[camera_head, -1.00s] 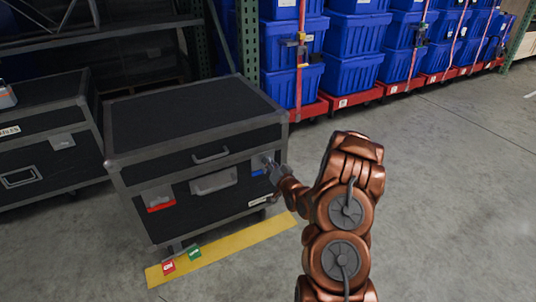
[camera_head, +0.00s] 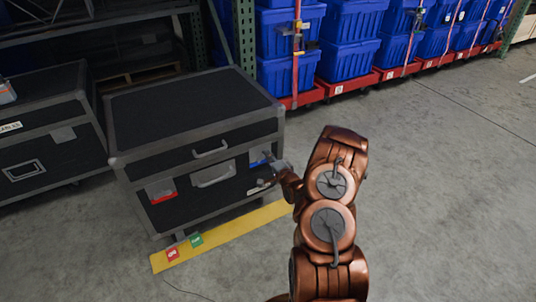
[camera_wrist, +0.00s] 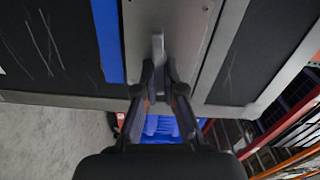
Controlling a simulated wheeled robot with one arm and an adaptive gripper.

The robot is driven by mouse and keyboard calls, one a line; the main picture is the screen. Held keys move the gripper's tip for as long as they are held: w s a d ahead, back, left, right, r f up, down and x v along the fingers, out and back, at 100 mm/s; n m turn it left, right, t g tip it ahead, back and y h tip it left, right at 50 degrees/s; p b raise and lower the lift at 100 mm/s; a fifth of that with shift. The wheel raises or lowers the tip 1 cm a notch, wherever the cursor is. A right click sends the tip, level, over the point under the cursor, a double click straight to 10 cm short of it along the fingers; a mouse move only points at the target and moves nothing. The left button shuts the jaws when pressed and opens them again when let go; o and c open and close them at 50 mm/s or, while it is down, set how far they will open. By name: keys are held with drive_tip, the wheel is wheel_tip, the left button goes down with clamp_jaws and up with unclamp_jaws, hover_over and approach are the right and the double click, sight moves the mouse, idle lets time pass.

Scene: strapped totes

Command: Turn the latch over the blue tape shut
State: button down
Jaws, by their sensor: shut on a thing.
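The black case (camera_head: 195,105) with grey metal edges stands on the floor. A strip of blue tape (camera_head: 259,162) is on the right part of its front; it also shows in the wrist view (camera_wrist: 107,40). My gripper (camera_head: 277,167) is at the case front, just right of the blue tape. In the wrist view my gripper (camera_wrist: 159,70) is shut on the narrow grey latch (camera_wrist: 158,45), which stands out from a metal plate (camera_wrist: 185,30) beside the tape. The fingers hide part of the latch, and its exact angle is hard to tell.
A second latch plate with red tape (camera_head: 163,197) is on the front's left, with a handle (camera_head: 213,176) between. Yellow floor tape (camera_head: 225,233) bears red and green cards. Another case (camera_head: 45,140) stands left. Blue totes (camera_head: 290,75) line the back. Floor at right is clear.

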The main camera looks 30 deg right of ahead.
drive_tip(key=shift+a+f+m, duration=0.2)
drive_tip(key=shift+a+m, duration=0.2)
drive_tip(key=shift+m, duration=0.2)
drive_tip(key=shift+w+a, duration=0.1)
drive_tip(key=c, duration=1.4)
unclamp_jaws()
drive_tip(key=shift+o, duration=0.6)
drive_tip(key=shift+d+m, duration=0.3)
drive_tip(key=shift+s, duration=0.2)
drive_tip(key=s, duration=1.1)
drive_tip(key=shift+s+a, duration=0.35)
drive_tip(key=shift+a, duration=0.1)
drive_tip(key=shift+r, duration=0.1)
